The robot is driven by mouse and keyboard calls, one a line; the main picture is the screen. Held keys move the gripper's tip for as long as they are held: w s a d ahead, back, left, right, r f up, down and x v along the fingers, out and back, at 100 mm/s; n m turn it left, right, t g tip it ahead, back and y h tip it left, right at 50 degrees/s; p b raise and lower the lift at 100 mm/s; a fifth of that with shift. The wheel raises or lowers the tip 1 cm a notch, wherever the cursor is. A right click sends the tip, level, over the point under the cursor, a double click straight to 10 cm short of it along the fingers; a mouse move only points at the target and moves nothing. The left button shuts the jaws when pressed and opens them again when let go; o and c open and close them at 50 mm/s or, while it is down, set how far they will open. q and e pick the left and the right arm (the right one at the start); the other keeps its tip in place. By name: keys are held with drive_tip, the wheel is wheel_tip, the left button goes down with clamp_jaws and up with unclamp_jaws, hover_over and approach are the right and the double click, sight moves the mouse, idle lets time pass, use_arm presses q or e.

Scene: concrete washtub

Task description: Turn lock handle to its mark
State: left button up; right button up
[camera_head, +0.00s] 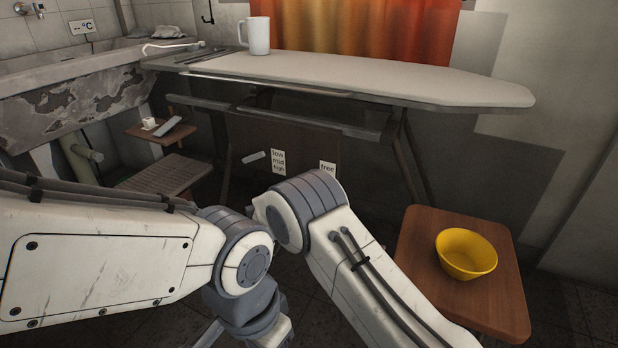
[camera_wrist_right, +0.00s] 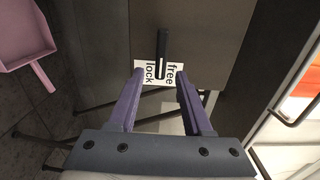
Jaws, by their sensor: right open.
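The lock handle (camera_wrist_right: 162,46) is a short dark bar on a dark grey panel in the right wrist view. It lies upright in the picture, its lower end over a white label (camera_wrist_right: 145,68) with the words "lock" and "free", between the two words. My right gripper (camera_wrist_right: 159,78) has two purple fingers, open and empty. The handle's lower end shows between the fingertips; I cannot tell how close they are in depth. In the head view, part of a "free" label (camera_head: 327,169) shows on the panel, and my right arm hides the handle. My left gripper is not in view.
An ironing board (camera_head: 400,80) with a white mug (camera_head: 257,36) stands above the panel (camera_head: 235,135). A pale knob (camera_head: 254,157) sits beside a "low mid high" label (camera_head: 278,161). A wooden stool (camera_head: 420,240) holds a yellow bowl (camera_head: 466,253). A pink dustpan (camera_wrist_right: 25,35) lies left.

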drive_tip(key=p+v, duration=0.1)
drive_tip(key=v, duration=0.4)
drive_tip(key=shift+s, duration=0.15)
